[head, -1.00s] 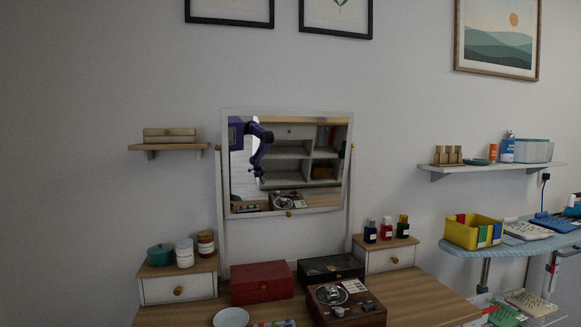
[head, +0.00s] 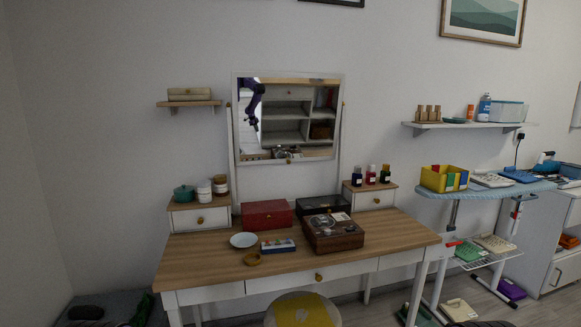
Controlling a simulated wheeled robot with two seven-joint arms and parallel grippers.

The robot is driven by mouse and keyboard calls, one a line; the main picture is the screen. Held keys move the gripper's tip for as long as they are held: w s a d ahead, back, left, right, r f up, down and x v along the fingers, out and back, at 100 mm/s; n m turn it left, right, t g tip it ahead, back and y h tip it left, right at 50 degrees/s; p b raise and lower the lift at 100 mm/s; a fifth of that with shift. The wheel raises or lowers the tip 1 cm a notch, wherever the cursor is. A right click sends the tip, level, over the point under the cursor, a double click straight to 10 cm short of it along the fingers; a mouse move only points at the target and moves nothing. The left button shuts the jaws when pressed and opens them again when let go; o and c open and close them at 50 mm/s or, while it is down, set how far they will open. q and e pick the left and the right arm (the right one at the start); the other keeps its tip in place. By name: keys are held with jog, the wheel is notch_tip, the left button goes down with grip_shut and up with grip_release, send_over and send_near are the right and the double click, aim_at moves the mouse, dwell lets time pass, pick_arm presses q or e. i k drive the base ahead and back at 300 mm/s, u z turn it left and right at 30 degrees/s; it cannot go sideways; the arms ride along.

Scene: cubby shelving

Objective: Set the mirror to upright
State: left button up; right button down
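The mirror (head: 287,117) is a white-framed rectangle held between two thin white posts on the dressing table (head: 200,257). It looks tilted about its side pivots, with its face showing cubby shelving and a dark purple arm in reflection. A small brass knob sits at its lower edge. Neither of my grippers shows directly in the head view; the reflected arm is too small to tell its gripper's state.
A red box (head: 266,214), a dark box (head: 322,205) and a brown wooden box (head: 333,234) stand below the mirror. Jars (head: 205,192) and bottles (head: 371,175) stand on the side drawers. A stool (head: 302,310) is in front. An ironing board (head: 490,190) is at right.

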aim_at(288, 117)
jog(key=z, duration=0.7)
jog(key=i, duration=1.05)
jog(key=u, duration=0.15)
